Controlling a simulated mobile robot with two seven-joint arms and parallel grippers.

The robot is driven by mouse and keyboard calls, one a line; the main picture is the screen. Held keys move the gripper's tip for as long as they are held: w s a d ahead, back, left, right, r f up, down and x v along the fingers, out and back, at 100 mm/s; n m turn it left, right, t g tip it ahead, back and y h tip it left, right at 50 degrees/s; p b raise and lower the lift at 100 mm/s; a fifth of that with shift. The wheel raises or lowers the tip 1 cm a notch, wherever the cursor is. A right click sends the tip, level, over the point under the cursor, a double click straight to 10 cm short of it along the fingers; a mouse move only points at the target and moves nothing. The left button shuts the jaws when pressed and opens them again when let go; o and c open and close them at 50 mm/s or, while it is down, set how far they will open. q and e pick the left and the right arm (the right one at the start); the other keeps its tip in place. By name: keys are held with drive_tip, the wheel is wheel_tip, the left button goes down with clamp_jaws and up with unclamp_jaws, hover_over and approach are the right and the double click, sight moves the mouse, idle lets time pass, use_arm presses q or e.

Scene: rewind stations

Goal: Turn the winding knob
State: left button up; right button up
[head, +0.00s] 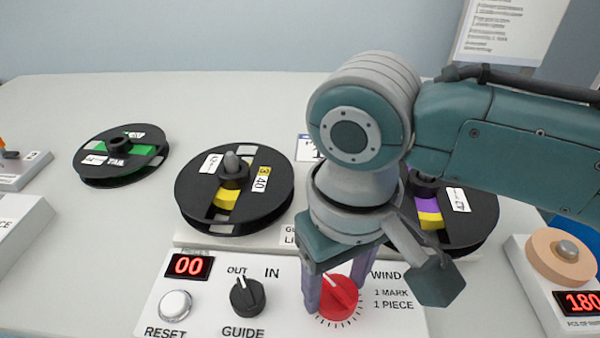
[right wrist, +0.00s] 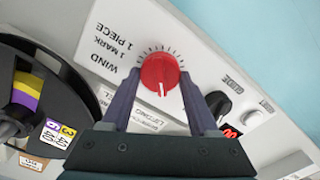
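The red WIND knob (head: 340,299) sits on the white control panel (head: 215,321), with a white pointer mark and tick marks around it. It also shows in the right wrist view (right wrist: 160,73), its white mark pointing toward my gripper's palm. My right gripper (head: 335,292) reaches down from above with one finger on each side of the knob. In the right wrist view, its fingers (right wrist: 160,78) are apart, tips close beside the knob with a slim gap. Whether either finger touches it I cannot tell. My left gripper is not in view.
A black GUIDE knob (head: 247,297), a RESET button (head: 174,306) and a red display reading 00 (head: 188,266) share the panel. Black reels (head: 191,187) stand behind it, one partly hidden by my arm. Another station (head: 560,260) with a 180 display is at right.

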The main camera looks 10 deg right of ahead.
drive_tip(key=c, duration=0.8)
drive_tip(key=n+p, duration=0.2)
drive_tip(key=shift+r+p, duration=0.3)
drive_tip(key=shift+p, duration=0.05)
drive_tip(key=shift+f+n+p, duration=0.2)
drive_tip(key=shift+n+p, duration=0.2)
drive_tip(key=shift+n, duration=0.6)
drive_tip(key=shift+f, duration=0.1)
drive_tip(key=o, duration=1.4)
